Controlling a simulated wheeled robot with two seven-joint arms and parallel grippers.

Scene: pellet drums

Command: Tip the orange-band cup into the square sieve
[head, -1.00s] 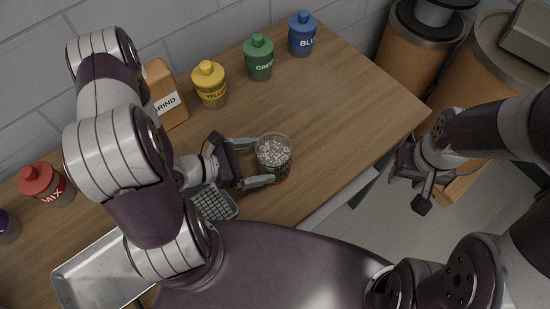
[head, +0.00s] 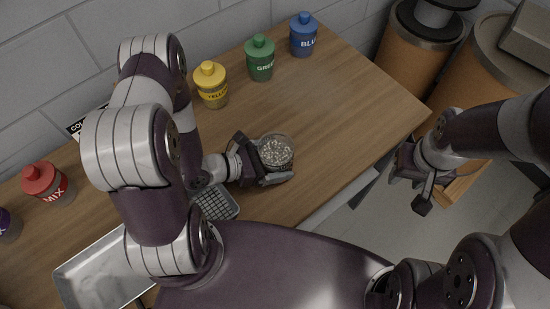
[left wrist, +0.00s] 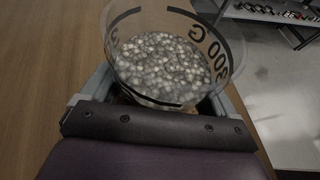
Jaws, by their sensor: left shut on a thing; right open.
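My left gripper (head: 268,165) is shut on the cup, with one finger on each side. A grey mesh grid, apparently the square sieve (head: 217,204), lies left of and below the cup, partly hidden by my left arm. My right gripper (head: 415,190) is open and empty, off the table's right edge.
Yellow (head: 211,86), green (head: 260,60) and blue (head: 303,36) bottles stand along the back. A red MIX bottle (head: 45,184) stands at left. A metal tray (head: 85,275) lies front left. The table (head: 350,105) is clear right of the cup.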

